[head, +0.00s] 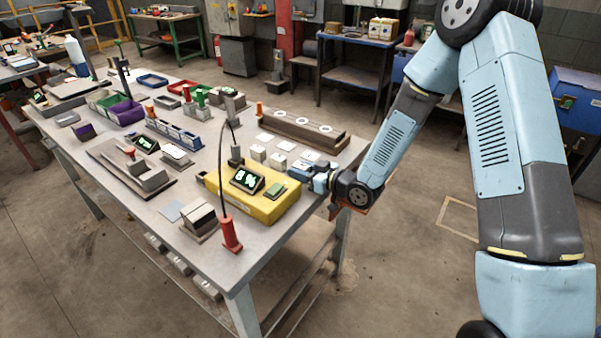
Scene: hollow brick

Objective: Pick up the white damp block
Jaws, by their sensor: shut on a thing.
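Several small white blocks stand in a group on the workbench in the head view, among them a left one (258,152) and a middle one (277,160). My gripper (308,174) is low over the bench at the right end of this group, just behind the yellow meter. It is shut on a white block (301,165), which is partly hidden by the fingers. Whether this block touches the bench is too small to tell. The yellow meter (285,208) has a dark display reading "8 %" (248,180) and a green pad.
A red-handled probe (231,236) on a dark cable stands at the bench's front edge. Blue bins (175,131) and a purple tray (125,112) stand farther left. Grey blocks (200,219) lie at the front.

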